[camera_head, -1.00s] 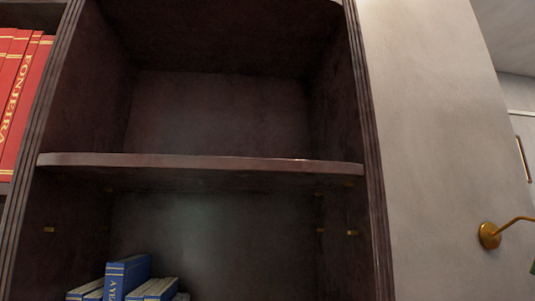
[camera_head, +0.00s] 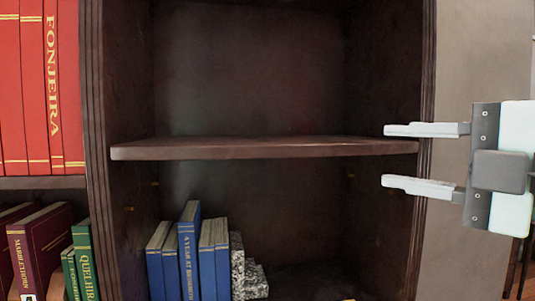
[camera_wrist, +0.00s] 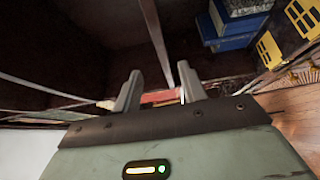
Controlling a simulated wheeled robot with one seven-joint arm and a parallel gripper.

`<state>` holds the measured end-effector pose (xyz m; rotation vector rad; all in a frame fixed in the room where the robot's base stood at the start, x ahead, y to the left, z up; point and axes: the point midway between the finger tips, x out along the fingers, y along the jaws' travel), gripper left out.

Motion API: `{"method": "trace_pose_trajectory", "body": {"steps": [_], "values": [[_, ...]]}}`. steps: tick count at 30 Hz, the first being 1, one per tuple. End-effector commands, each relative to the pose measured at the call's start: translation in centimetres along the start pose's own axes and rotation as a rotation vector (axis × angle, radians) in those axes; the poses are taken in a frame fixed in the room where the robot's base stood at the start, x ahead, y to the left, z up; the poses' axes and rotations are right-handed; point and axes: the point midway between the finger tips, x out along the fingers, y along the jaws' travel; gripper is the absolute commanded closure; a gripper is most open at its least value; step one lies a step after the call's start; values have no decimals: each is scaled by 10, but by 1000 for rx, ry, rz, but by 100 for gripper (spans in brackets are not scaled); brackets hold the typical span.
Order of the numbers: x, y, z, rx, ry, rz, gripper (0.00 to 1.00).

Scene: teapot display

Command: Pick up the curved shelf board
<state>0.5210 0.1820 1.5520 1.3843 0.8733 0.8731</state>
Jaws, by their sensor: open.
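The curved shelf board (camera_head: 260,149) is dark brown and lies level across the dark bookcase. In the wrist view the board (camera_wrist: 159,45) appears as a thin edge running up from between the fingers. My gripper (camera_head: 386,155) reaches in from the right in the head view, open and empty. One finger is above the board's level and one below, at its right end. In the wrist view the fingers (camera_wrist: 159,72) stand on either side of the board's edge. I cannot tell whether either finger touches it.
Blue books (camera_head: 190,258) and a grey stone bookend (camera_head: 245,272) stand in the compartment below. The bookcase's right upright (camera_head: 427,60) is close to my gripper. The space above the board is empty.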

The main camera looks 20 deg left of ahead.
Motion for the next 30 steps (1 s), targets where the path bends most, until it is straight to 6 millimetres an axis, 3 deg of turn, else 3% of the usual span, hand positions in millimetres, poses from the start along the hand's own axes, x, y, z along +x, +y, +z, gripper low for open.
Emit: {"method": "trace_pose_trajectory", "body": {"steps": [1,15,24,30], "values": [[3,-8,-2,-2,8,1,58],[22,-6,-2,0,3,4,58],[80,2,0,5,-1,-1,58],[96,1,0,4,-2,1,58]]}}
